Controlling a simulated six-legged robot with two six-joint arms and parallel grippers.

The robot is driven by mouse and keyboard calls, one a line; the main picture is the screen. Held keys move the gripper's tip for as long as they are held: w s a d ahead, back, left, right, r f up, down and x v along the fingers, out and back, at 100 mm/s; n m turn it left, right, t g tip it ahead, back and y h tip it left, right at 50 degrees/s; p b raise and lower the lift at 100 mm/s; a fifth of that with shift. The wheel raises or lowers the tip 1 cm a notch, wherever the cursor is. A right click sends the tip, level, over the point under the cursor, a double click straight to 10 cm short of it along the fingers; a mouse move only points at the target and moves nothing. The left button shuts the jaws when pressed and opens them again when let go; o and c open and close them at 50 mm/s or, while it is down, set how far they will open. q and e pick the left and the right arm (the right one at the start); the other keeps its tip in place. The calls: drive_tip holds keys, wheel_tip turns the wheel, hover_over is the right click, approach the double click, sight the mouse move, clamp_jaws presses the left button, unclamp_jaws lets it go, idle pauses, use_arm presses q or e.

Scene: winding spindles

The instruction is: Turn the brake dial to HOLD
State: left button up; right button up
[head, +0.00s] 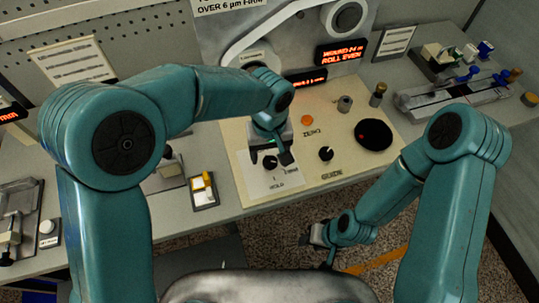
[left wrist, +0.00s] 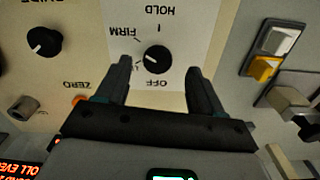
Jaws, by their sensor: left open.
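The brake dial is a small black knob (left wrist: 157,60) on a white plate (left wrist: 183,25) marked HOLD, FIRM and OFF. My left gripper (left wrist: 158,68) is open, with one finger on each side of the knob. I cannot tell whether the fingers touch it. A small light mark shows on the knob's FIRM side in the left wrist view, away from HOLD. In the head view the knob (head: 270,162) shows between the fingers of my left gripper (head: 270,155). My right gripper (head: 319,238) hangs low in front of the bench; its jaws are unclear.
Beside the dial are a GUIDE knob (head: 326,153), an orange ZERO button (head: 307,120) and a large black round knob (head: 373,134). A yellow and white rocker switch (head: 203,189) stands to the left. Red lit displays (head: 341,52) are behind.

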sight(270, 161)
use_arm(q)
drive_tip(key=f, duration=0.3)
drive_tip(key=shift+w+d+f, duration=0.15)
drive_tip(key=shift+w+f, duration=0.1)
drive_tip(key=shift+w, duration=0.05)
drive_tip(key=shift+f, duration=0.1)
drive_tip(key=shift+s, duration=0.2)
drive_tip(key=shift+w, duration=0.2)
drive_tip(key=c, duration=1)
drive_tip(key=shift+c, duration=0.2)
